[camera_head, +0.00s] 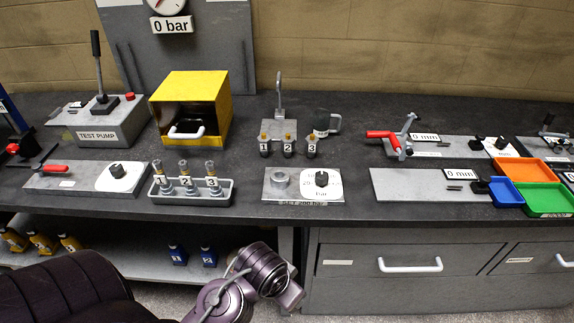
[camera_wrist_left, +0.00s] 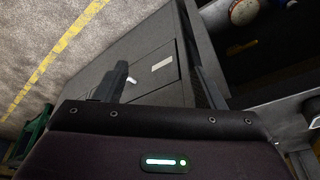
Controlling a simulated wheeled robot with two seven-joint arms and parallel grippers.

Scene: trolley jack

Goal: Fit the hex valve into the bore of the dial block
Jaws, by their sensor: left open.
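The dial block (camera_head: 305,199) lies near the bench's front edge, in the middle of the head view. It has a raised round bore (camera_head: 280,181) on its left and a white dial plate with a black knob (camera_head: 321,179) on its right. The bore looks empty. Three numbered valve-like pieces (camera_head: 186,181) stand in a grey tray left of the block; I cannot tell which is the hex valve. My left gripper (camera_wrist_left: 158,75) is open and empty in the left wrist view, below bench height, facing the cabinet front. My right gripper is out of view.
Several smaller numbered pieces (camera_head: 287,146) stand behind the block, near a grey mug (camera_head: 322,123). A yellow box (camera_head: 192,105) and the test pump (camera_head: 108,122) are at back left. Coloured trays (camera_head: 533,171) are at right. Drawers (camera_head: 400,261) with white handles are below the bench.

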